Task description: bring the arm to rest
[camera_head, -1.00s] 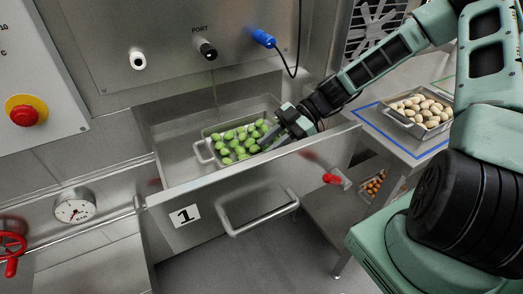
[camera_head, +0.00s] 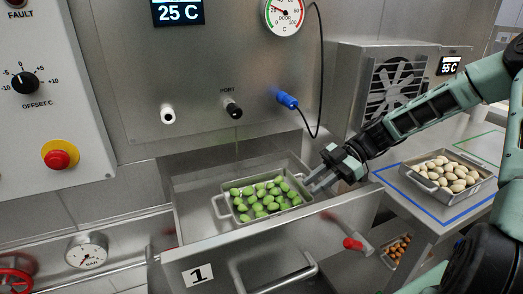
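My gripper (camera_head: 327,174) is at the right end of the metal tray of green filled pasta (camera_head: 262,196). The tray lies inside the open drawer marked 1 (camera_head: 245,246). My gripper's fingers point left and down, near the tray's right handle. They look spread apart, but I cannot tell whether they touch the handle. My arm (camera_head: 430,110) reaches in from the right.
A second tray of pale pasta (camera_head: 446,177) stands on the side table (camera_head: 420,205) inside a blue outline. Orange pieces lie on a lower shelf (camera_head: 397,250).

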